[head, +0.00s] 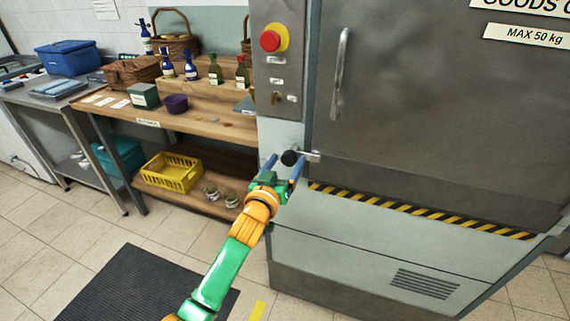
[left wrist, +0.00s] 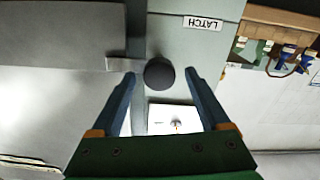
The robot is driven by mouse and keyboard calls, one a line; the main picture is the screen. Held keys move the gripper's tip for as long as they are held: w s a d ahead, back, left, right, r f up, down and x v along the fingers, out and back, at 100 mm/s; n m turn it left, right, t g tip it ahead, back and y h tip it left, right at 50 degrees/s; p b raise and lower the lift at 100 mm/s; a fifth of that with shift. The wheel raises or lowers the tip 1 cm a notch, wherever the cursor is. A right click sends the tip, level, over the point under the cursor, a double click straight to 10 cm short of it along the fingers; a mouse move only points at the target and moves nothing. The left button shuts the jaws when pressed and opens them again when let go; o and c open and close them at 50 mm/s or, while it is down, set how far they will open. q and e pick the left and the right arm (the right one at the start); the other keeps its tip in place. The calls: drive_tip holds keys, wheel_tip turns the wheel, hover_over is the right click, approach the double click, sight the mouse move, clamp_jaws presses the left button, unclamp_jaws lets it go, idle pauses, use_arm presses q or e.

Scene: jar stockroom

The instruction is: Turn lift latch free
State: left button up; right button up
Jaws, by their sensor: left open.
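The lift latch has a round black knob (head: 290,157) and a short light metal bar (head: 312,156) that reaches right from it across the edge of the lift door (head: 430,120). My left gripper (head: 283,161) is open at the knob, one finger on each side in the picture. I cannot tell whether either finger touches it. My right gripper is not in view.
A vertical door handle (head: 341,73) is above the latch. A control panel with a red button (head: 271,40) is at the upper left of the lift. A wooden bench (head: 190,119) with bottles and baskets stands left of it. A dark mat (head: 130,285) lies on the floor.

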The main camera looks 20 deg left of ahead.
use_arm(q)
drive_tip(key=shift+w+r, duration=0.1)
drive_tip(key=shift+w, duration=0.2)
clamp_jaws()
idle(1.3)
